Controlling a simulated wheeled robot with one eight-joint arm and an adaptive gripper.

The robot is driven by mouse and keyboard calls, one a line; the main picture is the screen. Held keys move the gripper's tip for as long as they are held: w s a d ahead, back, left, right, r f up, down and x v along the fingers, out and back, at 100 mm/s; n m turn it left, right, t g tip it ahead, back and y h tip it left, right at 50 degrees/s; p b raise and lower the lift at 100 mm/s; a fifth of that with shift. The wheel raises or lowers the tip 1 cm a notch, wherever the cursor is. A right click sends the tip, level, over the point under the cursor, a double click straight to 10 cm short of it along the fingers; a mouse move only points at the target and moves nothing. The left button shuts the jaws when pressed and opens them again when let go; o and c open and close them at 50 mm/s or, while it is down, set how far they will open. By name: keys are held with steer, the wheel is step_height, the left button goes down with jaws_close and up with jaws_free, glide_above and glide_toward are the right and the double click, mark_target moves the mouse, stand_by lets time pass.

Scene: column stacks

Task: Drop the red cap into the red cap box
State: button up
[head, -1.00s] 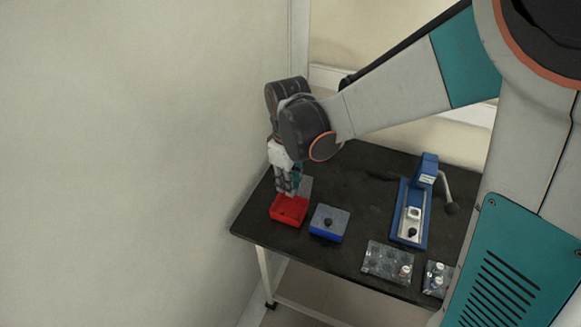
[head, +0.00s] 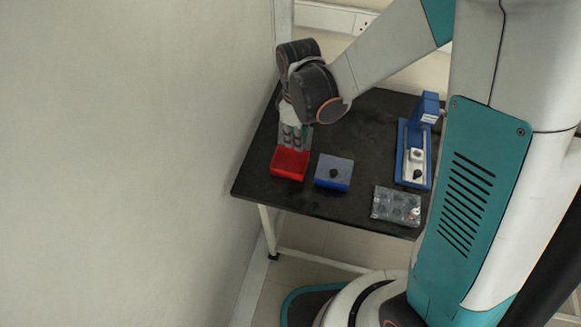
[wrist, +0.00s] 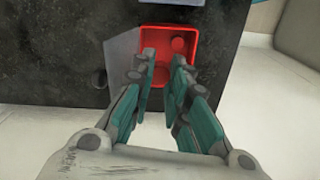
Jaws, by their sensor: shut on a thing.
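The red cap box (head: 290,166) stands open near the left end of the dark table. In the wrist view the open red box (wrist: 208,42) lies just beyond my fingers, with round red shapes (wrist: 180,44) inside its outline. My gripper (head: 291,146) points down at the box's back side, close above it. In the wrist view my gripper (wrist: 165,60) has its fingers shut on the red cap, a small gap between them. The held cap is hard to tell from the red box behind it.
A blue lever device (head: 415,155) and a clear tray (head: 396,206) are farther right. A wall rises on the left.

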steer(key=shift+f, duration=0.55)
steer(key=o, duration=0.7)
steer(key=shift+r, duration=0.1)
steer(key=shift+r, duration=3.75)
